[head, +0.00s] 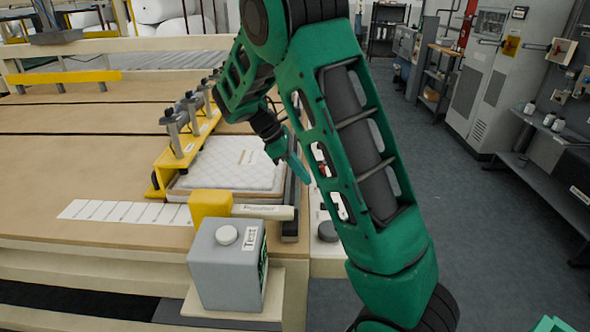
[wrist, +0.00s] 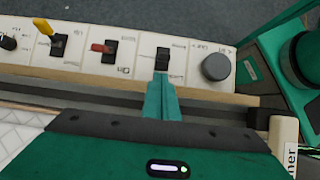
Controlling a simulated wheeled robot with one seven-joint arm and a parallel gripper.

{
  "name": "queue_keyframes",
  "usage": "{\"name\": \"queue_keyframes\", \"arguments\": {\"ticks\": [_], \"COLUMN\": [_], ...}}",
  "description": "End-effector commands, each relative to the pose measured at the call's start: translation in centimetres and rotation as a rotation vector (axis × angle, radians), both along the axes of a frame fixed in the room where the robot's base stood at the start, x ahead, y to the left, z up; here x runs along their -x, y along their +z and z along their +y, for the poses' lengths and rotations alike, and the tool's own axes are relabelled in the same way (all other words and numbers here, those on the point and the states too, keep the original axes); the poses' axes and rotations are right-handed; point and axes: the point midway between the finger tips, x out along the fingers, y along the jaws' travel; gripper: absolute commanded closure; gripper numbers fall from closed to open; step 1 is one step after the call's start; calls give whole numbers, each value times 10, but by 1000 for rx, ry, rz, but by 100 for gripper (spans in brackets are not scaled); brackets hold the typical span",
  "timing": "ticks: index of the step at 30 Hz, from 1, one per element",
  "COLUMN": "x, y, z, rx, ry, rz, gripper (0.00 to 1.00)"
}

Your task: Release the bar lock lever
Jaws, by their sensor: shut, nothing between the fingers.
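A white control panel (wrist: 215,50) runs along the table edge in the wrist view, with a row of controls. They include a yellow-tipped lever (wrist: 43,27), a red-tipped lever (wrist: 102,47) and a black lever (wrist: 162,58). The labels are too small to read, so I cannot tell which one is the bar lock lever. My gripper (wrist: 160,85) is shut and empty, its fingertips right at the lower end of the black lever; I cannot tell if they touch. In the head view my gripper (head: 298,172) is over the panel, which my arm partly hides.
A round dark knob (wrist: 216,66) is right of the black lever. A quilted white pad (head: 228,165) lies beside a yellow clamp bar (head: 165,160). A grey box (head: 225,265) with a button stands at the table's front corner.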

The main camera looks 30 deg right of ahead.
Motion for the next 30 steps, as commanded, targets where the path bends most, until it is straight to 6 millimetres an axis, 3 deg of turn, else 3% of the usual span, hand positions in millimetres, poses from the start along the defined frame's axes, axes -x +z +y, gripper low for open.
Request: {"name": "queue_keyframes", "arguments": {"ticks": [6,12,30], "x": [11,15,14], "y": [-28,-40,-40], "z": [-16,-22,-16], "rx": [0,1,-16], "ry": [-2,-1,11], "rz": [1,1,-12], "gripper": [100,100,100]}}
